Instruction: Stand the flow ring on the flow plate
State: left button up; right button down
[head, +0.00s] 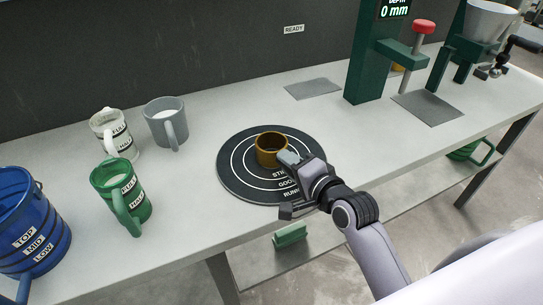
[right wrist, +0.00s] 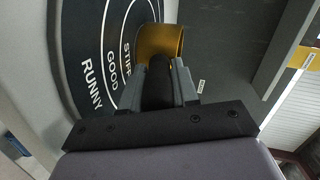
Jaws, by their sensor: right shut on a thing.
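The flow ring (head: 271,149) is a short brass-coloured open cylinder. In the head view it appears upright at the middle of the flow plate (head: 232,172), a dark disc with white circles and the words STIFF, GOOD and RUNNY. My right gripper (head: 290,158) is shut on the ring's near right wall. In the right wrist view the ring (right wrist: 160,42) shows at the fingertips (right wrist: 165,72), with the plate (right wrist: 88,40) to the left. I cannot tell whether the ring's bottom touches the plate. My left gripper is not in view.
A grey jug (head: 167,122), a white jug (head: 116,134), a green jug (head: 120,190) and a blue bucket (head: 32,225) stand left of the plate. A green press stand (head: 371,60) is at the back right. The bench (head: 190,220) is clear around the plate.

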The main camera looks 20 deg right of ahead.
jog(key=shift+f, duration=0.15)
jog(key=c, duration=0.8)
grip_release()
jog(key=shift+f, duration=0.25)
jog(key=shift+s, duration=0.3)
jog(key=shift+r+v, duration=0.15)
jog(key=shift+v, duration=1.55)
jog(key=shift+r+v, duration=0.15)
jog(key=shift+v, duration=1.5)
jog(key=shift+w, duration=0.15)
jog(key=shift+d, duration=0.1)
